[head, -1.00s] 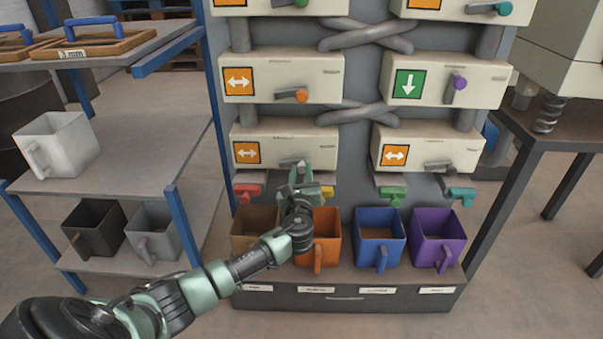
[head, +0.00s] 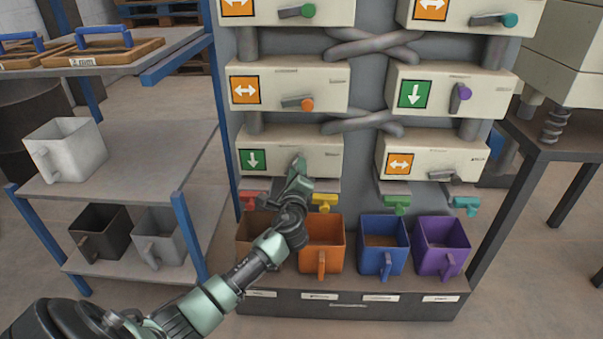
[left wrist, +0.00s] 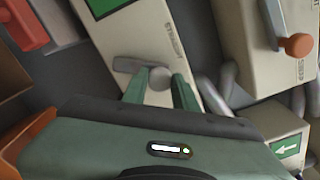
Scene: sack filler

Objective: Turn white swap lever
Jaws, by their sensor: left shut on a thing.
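The white swap lever (left wrist: 158,98) is on the lower left box (head: 275,150) of the machine, whose sign (head: 252,160) shows a green down arrow. In the head view the lever is mostly hidden by my left gripper (head: 298,167). In the left wrist view the two green fingers of this gripper (left wrist: 159,80) stand on either side of the pale round knob, shut on it. A grey metal bar runs beside the fingertips. My right gripper is not in view.
Other boxes carry levers with orange (head: 307,105), purple (head: 462,92), green and teal knobs. Below are colored taps and orange (head: 322,262), blue (head: 382,230) and purple (head: 441,230) bins. A shelf with a white bin (head: 66,150) stands at left.

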